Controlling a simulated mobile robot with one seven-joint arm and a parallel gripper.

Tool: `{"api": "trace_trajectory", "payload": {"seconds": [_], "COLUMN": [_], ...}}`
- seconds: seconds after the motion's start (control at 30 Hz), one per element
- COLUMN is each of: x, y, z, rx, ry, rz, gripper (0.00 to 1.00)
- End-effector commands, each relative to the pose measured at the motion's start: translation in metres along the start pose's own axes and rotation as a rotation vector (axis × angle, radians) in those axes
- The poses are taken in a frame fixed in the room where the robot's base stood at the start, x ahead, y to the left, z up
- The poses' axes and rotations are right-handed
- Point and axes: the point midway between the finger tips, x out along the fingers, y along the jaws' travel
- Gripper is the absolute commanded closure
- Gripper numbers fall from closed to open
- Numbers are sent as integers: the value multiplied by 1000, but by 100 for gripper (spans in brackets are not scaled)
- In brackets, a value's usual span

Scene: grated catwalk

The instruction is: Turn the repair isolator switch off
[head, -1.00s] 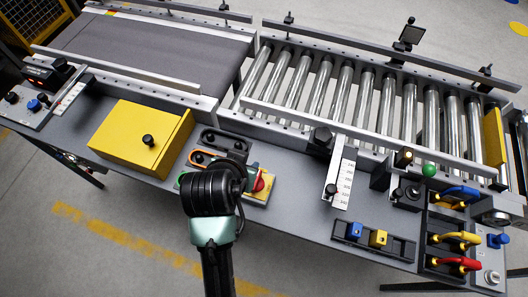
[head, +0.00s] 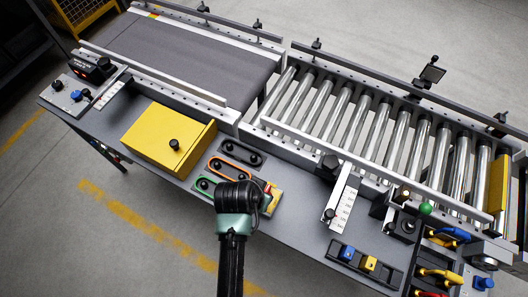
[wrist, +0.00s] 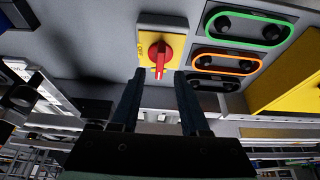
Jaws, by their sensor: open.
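The repair isolator switch is a red rotary knob (wrist: 160,56) on a yellow plate (wrist: 178,24). Its handle points down in the wrist view, and small lettering on the plate is hard to read. In the head view only part of the yellow plate (head: 275,197) shows beside my wrist, which hides most of the knob. My gripper (wrist: 160,76) is open and empty. Its two dark fingers point at the switch, one on each side of the handle's line. The tips seem just short of the knob; contact cannot be made out.
Beside the switch are belt-like loops, one green (wrist: 248,25) and one orange (wrist: 227,61). A yellow box with a black knob (head: 160,130) stands left of them. A roller conveyor (head: 375,115) runs behind.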

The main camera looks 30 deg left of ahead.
Motion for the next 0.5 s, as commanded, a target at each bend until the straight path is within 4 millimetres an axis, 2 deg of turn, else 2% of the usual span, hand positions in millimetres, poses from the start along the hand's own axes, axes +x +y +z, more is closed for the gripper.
{"api": "trace_trajectory", "payload": {"seconds": [0.03, 0.2, 0.5], "x": [10, 33, 46], "y": [0, 0, 0], "z": [0, 0, 0], "rx": [0, 0, 0], "ry": [-2, -1, 1], "rz": [2, 1, 0], "gripper": [55, 55, 55]}}
